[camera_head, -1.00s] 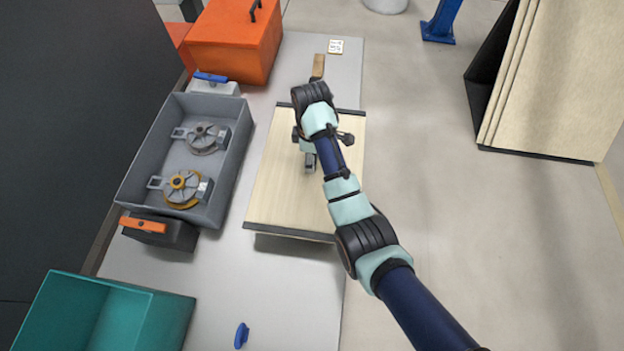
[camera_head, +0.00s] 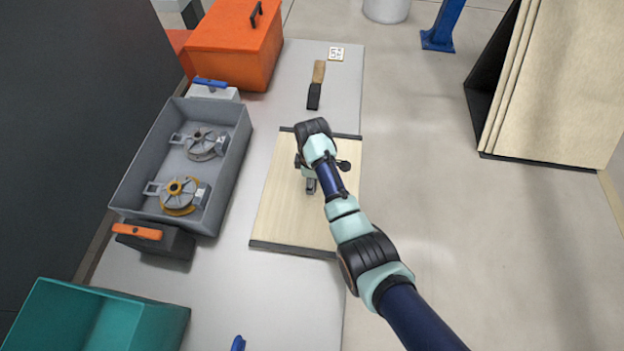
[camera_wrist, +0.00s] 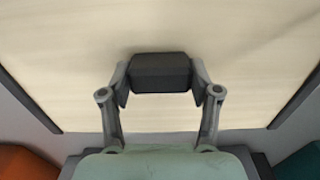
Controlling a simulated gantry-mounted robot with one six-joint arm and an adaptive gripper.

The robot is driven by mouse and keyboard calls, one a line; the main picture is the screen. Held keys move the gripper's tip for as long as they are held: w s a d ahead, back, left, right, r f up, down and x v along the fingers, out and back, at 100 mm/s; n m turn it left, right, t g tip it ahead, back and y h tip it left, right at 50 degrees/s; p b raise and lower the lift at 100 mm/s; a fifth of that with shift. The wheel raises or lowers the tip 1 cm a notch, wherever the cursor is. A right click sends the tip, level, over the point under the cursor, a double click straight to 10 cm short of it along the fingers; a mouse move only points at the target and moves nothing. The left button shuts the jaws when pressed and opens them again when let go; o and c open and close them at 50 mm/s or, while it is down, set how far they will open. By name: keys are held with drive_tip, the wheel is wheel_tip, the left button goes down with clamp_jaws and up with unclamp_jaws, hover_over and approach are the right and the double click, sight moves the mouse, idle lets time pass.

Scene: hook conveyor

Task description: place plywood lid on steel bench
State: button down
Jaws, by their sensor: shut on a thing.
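The plywood lid (camera_head: 280,205) is a pale flat board with dark strips along two opposite edges. It lies level over the grey steel bench (camera_head: 225,290), right of the grey tray; it is flush with or very close above the bench top, and I cannot tell whether it touches. My gripper (camera_wrist: 160,80) is shut on the lid's dark block handle (camera_wrist: 160,72) in the wrist view. In the head view my arm covers the lid's right part and most of the handle.
A grey tray (camera_head: 128,185) with two reel-like parts stands left of the lid. A brush (camera_head: 317,82) lies just beyond the lid. An orange box (camera_head: 232,52) stands at the back, a teal bin (camera_head: 85,320) at front left. Bare bench lies in front of the lid.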

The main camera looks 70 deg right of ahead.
drive_tip(key=shift+f, duration=0.15)
drive_tip(key=shift+c, duration=1.2)
unclamp_jaws()
wheel_tip(320, 180, up, 12)
drive_tip(key=p, duration=0.3)
drive_tip(key=shift+w+a, duration=0.1)
